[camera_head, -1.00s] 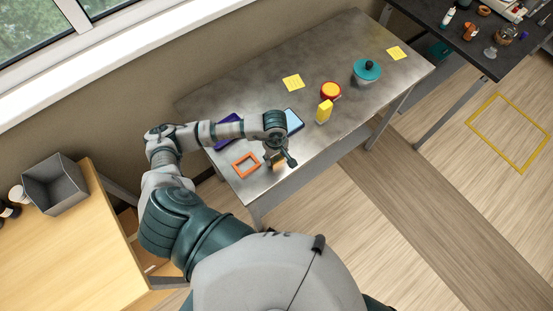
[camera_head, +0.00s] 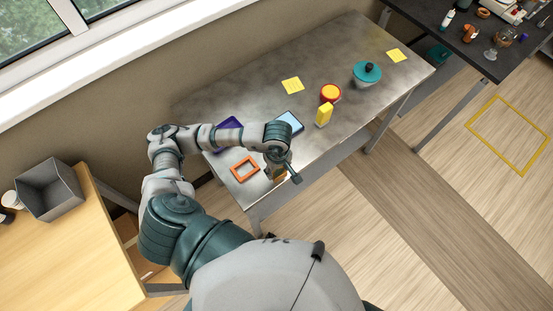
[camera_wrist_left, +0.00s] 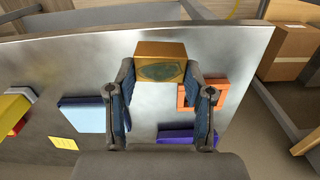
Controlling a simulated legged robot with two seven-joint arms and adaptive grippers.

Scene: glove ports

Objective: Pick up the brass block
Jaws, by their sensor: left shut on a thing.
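The brass block (camera_wrist_left: 160,55) is a golden-brown box with a dark oval patch on its near face in the left wrist view. My left gripper (camera_wrist_left: 160,75) is shut on it, with one blue-padded finger at each side. In the head view my left gripper (camera_head: 282,168) is at the near edge of the metal table (camera_head: 220,110), and the block (camera_head: 279,175) is partly hidden below it. I cannot tell whether the block touches the table. My right gripper is in neither view.
An orange frame (camera_head: 244,169) lies just left of the block. A blue tablet-like item (camera_head: 290,122), a purple item (camera_head: 229,126), a yellow block (camera_head: 324,114), a red-and-yellow round item (camera_head: 330,93) and a teal-lidded pot (camera_head: 367,74) are on the table.

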